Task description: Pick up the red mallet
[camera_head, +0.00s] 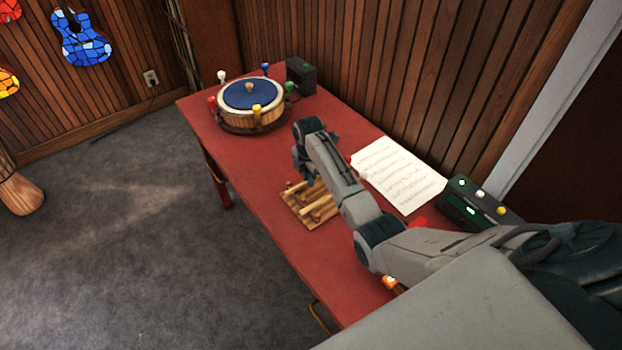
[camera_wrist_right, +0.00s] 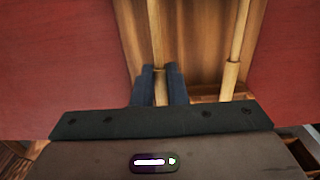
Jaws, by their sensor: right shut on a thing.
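My right gripper (camera_head: 301,178) reaches down over a wooden rack (camera_head: 325,221) on the red table. In the right wrist view, its dark fingers (camera_wrist_right: 160,88) are closed around a thin light wooden stick (camera_wrist_right: 157,40). The stick's ends are out of that view, so I cannot tell its head colour or whether it is the red mallet. A second wooden stick (camera_wrist_right: 237,45) lies beside it to the right, over the rack. In the head view, my right arm hides part of the rack. My left gripper is not in view.
A round drum (camera_head: 252,103) with a blue top and coloured pegs stands at the far end of the table (camera_head: 265,165). Sheet music (camera_head: 398,174) lies right of my arm. A dark box with buttons (camera_head: 478,205) and a small black box (camera_head: 301,76) stand near the wall.

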